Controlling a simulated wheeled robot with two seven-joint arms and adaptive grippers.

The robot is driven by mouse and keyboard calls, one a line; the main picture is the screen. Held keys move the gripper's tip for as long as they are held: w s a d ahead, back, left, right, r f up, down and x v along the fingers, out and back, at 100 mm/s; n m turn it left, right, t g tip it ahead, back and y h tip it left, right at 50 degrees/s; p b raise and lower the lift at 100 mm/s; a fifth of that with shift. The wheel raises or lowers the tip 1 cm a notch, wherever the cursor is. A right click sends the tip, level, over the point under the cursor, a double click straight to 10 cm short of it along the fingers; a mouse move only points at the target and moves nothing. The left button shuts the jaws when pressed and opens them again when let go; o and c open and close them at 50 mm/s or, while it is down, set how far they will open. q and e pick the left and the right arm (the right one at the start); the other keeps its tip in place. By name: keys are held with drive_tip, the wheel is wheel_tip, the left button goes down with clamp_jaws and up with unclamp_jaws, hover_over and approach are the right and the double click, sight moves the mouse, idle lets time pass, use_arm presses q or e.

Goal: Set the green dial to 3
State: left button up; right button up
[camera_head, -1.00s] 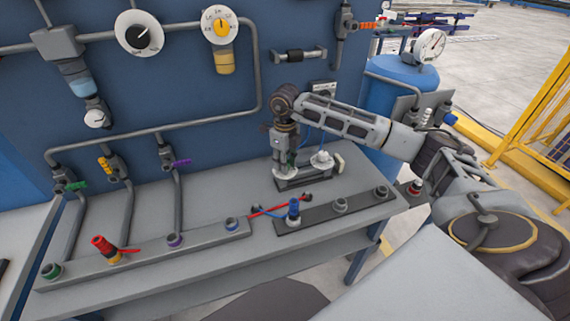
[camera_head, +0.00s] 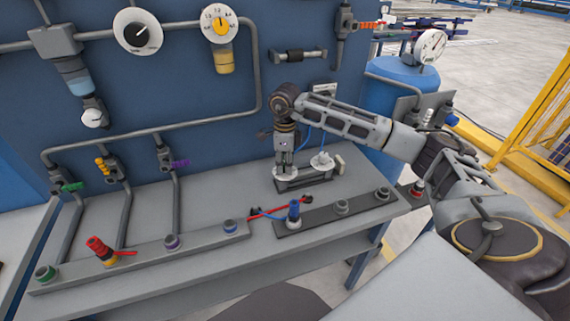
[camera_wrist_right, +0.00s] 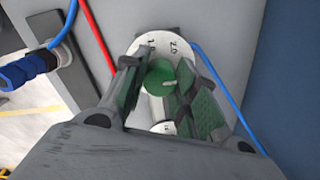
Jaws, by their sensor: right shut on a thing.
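The green dial (camera_wrist_right: 160,77) shows in the right wrist view as a round green knob with a pale pointer mark, on a white numbered disc (camera_wrist_right: 173,44). My right gripper (camera_wrist_right: 163,88) has a finger on each side of the knob and is shut on it. In the head view my right gripper (camera_head: 284,166) points down at the left disc (camera_head: 285,178) of a small two-disc unit on the bench, and it hides the knob there. Only part of the disc's numbers can be read, so I cannot tell the setting. My left gripper is in neither view.
A second white disc (camera_head: 322,162) with a blue cable stands right beside the gripper. A blue connector (camera_head: 294,210) and a red one (camera_head: 97,246) stand in grey strips along the bench front. The blue panel rises close behind.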

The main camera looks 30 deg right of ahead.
drive_tip(key=shift+r, duration=0.1)
drive_tip(key=o, duration=1)
drive_tip(key=shift+r, duration=5.9)
